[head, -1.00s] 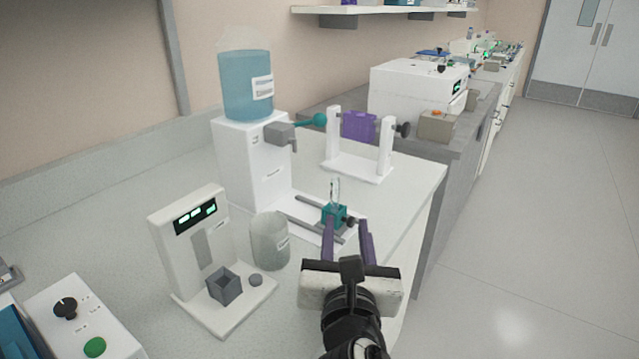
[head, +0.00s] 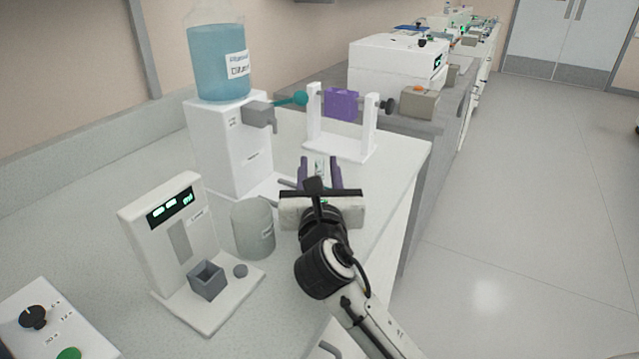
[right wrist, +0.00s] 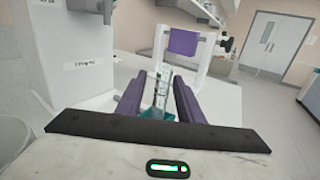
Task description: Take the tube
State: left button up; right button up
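The clear glass tube (right wrist: 161,92) stands upright in a teal holder (right wrist: 172,119) in the right wrist view, between the two purple fingers of my right gripper (right wrist: 159,92). Gaps show on both sides of the tube, so the fingers are open around it and not closed on it. In the head view my right gripper (head: 320,168) reaches over the holder's place in front of the dispenser. It hides most of the tube and holder there. My left gripper is in no view.
A white dispenser (head: 222,150) with a blue bottle (head: 217,65) stands left of my gripper. A white stand with a purple block (head: 341,104) is behind it. A beaker (head: 253,228) and a white device with a grey cup (head: 207,281) are in front left.

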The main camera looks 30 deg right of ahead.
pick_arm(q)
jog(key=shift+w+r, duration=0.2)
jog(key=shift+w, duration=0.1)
pick_arm(e)
jog(key=shift+c, duration=0.4)
grip_shut()
